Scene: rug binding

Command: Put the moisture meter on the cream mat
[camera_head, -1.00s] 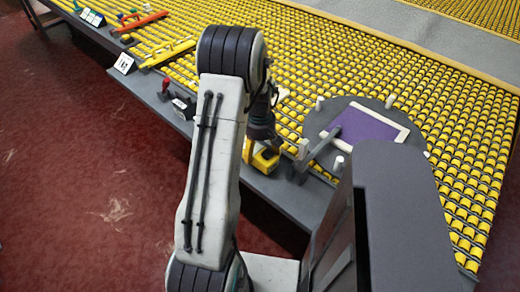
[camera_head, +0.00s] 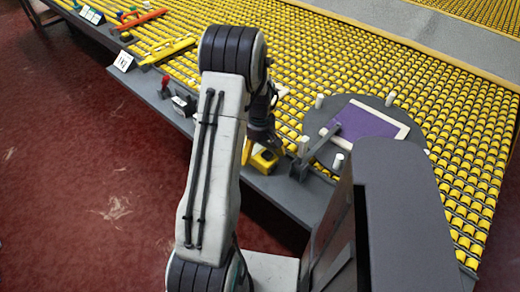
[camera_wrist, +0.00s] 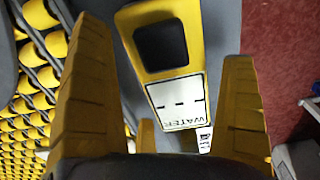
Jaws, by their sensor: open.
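The moisture meter appears to be the yellow device with a dark screen and a white label reading "WATER" in the wrist view (camera_wrist: 193,22). In the head view the yellow device (camera_head: 264,161) lies on the grey ledge, partly hidden by my arm. My gripper (camera_wrist: 168,50) is open, with one yellow finger on each side of the device; contact is not visible. In the head view my gripper (camera_head: 263,138) is right above it.
The round grey plate (camera_head: 322,124) carries several white posts and a dark arm-like bar (camera_head: 320,148) near the meter. A black item (camera_head: 183,104), a red-knobbed item (camera_head: 165,88) and a sign (camera_head: 123,61) stand along the ledge. Yellow rollers fill the table.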

